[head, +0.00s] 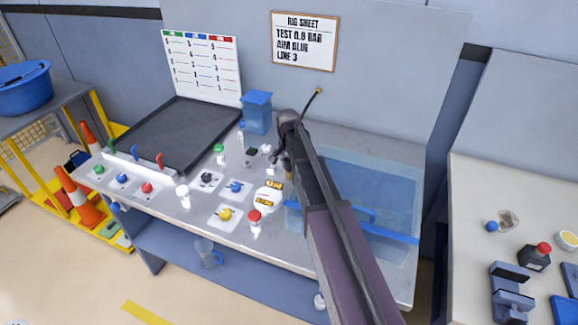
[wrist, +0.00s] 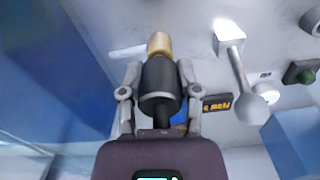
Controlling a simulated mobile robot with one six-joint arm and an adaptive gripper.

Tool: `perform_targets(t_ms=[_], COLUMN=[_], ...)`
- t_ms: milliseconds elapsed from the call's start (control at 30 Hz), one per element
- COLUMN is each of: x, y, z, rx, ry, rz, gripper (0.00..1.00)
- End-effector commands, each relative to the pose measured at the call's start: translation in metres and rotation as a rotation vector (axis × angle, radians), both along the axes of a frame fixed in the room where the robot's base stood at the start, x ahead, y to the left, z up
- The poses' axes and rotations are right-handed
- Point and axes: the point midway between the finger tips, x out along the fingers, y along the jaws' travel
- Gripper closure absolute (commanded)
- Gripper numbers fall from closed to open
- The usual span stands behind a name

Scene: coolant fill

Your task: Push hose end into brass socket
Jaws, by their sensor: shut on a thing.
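My gripper (wrist: 160,72) is shut on a black cylindrical hose end (wrist: 160,88) in the wrist view, with one grey finger on each side. A tan brass-coloured piece (wrist: 159,43) sits in line with the far end of the black part. I cannot tell whether this is the socket or a tip of the hose end, or whether a gap is hidden there. In the head view, my gripper (head: 279,158) is low over the bench and mostly hidden by my arm. A thin dark hose (head: 311,102) with a brass-coloured end shows behind my arm.
A clear blue basin (head: 385,190) lies right of my arm. A small orange-lettered display (wrist: 216,104) and a grey lever (wrist: 238,72) stand close right of the gripper.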

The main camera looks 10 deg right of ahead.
Motion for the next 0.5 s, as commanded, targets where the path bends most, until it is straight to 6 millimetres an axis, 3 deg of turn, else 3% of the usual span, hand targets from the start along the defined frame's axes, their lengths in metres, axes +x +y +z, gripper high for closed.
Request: perform_targets(t_ms=[500], x=[0.0], y=[0.0], z=[-0.0101], rx=[0.0], ry=[0.0], rz=[0.0], gripper=[0.87])
